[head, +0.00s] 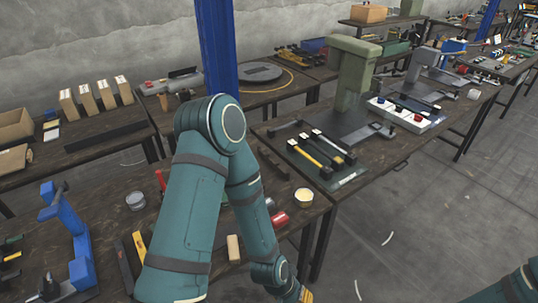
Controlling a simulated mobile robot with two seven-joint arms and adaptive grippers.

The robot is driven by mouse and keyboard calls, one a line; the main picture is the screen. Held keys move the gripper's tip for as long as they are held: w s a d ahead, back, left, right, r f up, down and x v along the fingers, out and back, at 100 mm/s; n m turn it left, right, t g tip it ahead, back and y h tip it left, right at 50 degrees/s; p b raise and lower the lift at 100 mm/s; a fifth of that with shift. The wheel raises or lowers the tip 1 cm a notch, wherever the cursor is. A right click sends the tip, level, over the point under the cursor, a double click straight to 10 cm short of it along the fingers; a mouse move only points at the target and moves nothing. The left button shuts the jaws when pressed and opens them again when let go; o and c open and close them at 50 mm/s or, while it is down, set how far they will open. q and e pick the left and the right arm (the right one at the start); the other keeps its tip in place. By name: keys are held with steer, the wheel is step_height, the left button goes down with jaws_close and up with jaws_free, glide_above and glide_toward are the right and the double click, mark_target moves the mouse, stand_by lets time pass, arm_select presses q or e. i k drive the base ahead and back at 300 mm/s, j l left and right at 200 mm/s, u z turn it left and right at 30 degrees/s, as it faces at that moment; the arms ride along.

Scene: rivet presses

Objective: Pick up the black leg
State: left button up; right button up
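I cannot single out a black leg for certain. Dark candidates are a long black bar (105,136) lying on the left table and a black-handled tool (335,143) on the mat of the middle table. My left arm, teal, rises in the centre, bends at the elbow, and its forearm runs down to the bottom edge; its gripper is not in view. A small part of my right arm shows at the bottom right corner; its gripper is out of view too. Part of the table below is hidden behind my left arm.
A green press (354,75) stands on the middle table, beside a white switch panel (404,113). A blue press (68,228) stands at the lower left. A blue post (217,50) rises behind my arm. A cream-topped cup (304,196) is near the table edge. Open floor lies right.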

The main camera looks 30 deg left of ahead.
mark_target(337, 163)
steer(key=i+l+u, duration=0.2)
steer(key=i+l, duration=0.35)
steer(key=i+l+u, duration=0.2)
steer(key=i+l, duration=0.4)
steer(key=i+l+u, duration=0.2)
steer(key=i+l, duration=0.3)
steer(key=l, duration=0.2)
